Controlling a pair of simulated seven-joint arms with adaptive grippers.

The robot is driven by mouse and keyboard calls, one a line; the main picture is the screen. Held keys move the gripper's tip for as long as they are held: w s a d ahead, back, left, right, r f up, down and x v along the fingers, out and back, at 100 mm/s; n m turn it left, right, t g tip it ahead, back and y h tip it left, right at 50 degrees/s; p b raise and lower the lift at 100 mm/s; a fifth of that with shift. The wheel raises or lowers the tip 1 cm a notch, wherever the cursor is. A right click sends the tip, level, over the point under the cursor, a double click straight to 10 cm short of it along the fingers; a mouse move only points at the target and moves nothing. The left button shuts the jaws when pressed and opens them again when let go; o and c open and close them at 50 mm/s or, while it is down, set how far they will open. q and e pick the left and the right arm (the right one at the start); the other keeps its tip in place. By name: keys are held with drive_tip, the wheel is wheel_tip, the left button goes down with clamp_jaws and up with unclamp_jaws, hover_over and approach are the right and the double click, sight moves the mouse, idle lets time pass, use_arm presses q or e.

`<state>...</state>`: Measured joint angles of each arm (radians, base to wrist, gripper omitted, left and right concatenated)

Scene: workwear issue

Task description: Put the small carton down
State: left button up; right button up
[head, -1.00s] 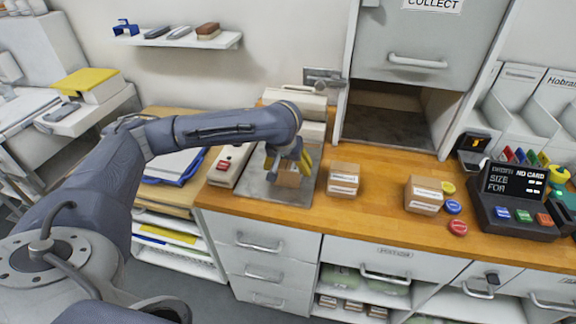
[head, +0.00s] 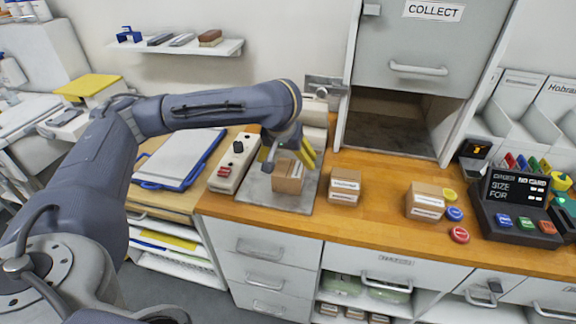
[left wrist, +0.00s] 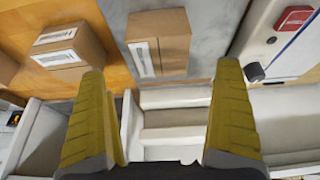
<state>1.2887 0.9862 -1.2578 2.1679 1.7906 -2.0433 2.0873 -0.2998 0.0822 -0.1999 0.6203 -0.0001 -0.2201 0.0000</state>
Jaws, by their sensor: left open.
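A small brown carton (head: 288,177) stands on the grey plate (head: 262,199) on the wooden counter. It also shows in the left wrist view (left wrist: 172,32), beyond my fingertips, with a white label on one face. My left gripper (head: 290,157) is open, with its yellow fingers just above and behind the carton. In the left wrist view the fingers (left wrist: 165,80) are wide apart with nothing between them, clear of the carton. My right gripper is in neither view.
Two more cartons stand to the right, one near (head: 345,186) and one farther along (head: 424,200). A control box with a red button (head: 233,165) sits left of the plate. The collect hatch (head: 390,125) is behind. Coloured discs and an order terminal (head: 520,200) are at the right.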

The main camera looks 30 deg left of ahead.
use_arm(q)
drive_tip(key=shift+v, duration=1.75)
